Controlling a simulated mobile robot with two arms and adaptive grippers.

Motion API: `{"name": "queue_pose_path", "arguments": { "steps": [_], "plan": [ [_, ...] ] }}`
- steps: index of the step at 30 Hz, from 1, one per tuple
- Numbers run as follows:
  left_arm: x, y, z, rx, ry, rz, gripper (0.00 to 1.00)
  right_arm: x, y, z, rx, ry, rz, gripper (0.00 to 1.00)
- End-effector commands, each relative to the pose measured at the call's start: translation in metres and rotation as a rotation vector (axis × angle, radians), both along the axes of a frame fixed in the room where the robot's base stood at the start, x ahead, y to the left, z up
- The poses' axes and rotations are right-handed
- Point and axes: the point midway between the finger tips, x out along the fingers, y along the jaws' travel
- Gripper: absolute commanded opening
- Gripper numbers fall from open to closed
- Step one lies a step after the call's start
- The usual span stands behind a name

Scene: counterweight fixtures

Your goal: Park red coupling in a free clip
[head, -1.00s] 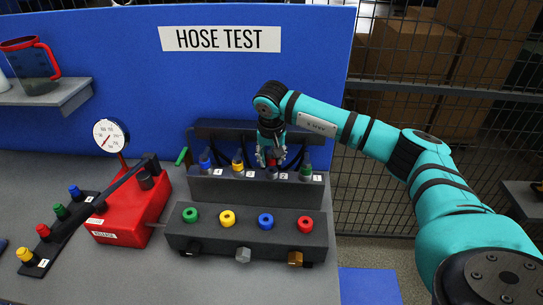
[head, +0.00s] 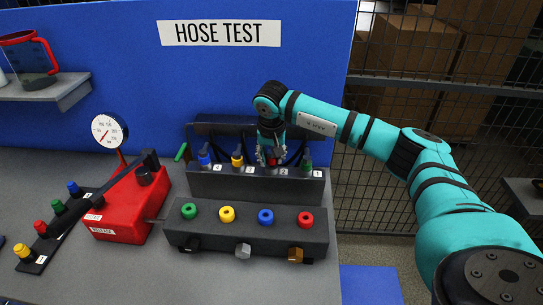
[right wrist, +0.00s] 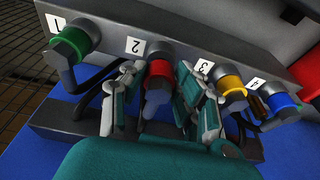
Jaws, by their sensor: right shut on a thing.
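My right gripper (head: 271,158) reaches down over the grey clip rack (head: 255,187) at the back of the bench. It is shut on the red coupling (right wrist: 158,72), which sits at the clip labelled 2. The coupling's lower end is hidden, so I cannot tell how deep it is seated. A green coupling (right wrist: 70,44) is at clip 1, a yellow coupling (right wrist: 230,87) at clip 3 and a blue coupling (right wrist: 280,101) at clip 4. My left gripper is not in view.
A dark block with green, yellow, blue and red ringed ports (head: 247,246) stands in front of the rack. A red pump (head: 127,208) with a gauge (head: 109,131) is to the left. A strip of coloured couplings (head: 57,232) lies farther left.

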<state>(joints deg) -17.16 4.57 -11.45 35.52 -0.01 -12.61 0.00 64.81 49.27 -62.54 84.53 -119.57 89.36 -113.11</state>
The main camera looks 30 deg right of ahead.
Motion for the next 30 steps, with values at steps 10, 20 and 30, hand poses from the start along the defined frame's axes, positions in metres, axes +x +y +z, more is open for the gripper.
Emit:
{"name": "queue_pose_path", "arguments": {
  "steps": [10,20,30],
  "plan": [
    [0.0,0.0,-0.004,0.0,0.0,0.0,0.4,0.0,0.0,-0.005,-0.001,-0.001,0.0,0.0],
    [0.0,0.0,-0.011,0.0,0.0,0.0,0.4,0.0,0.0,-0.013,0.0,-0.002,-0.001,0.0],
    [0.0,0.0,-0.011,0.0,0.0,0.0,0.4,0.0,0.0,-0.013,0.0,-0.002,-0.001,0.0]
  ]
}}
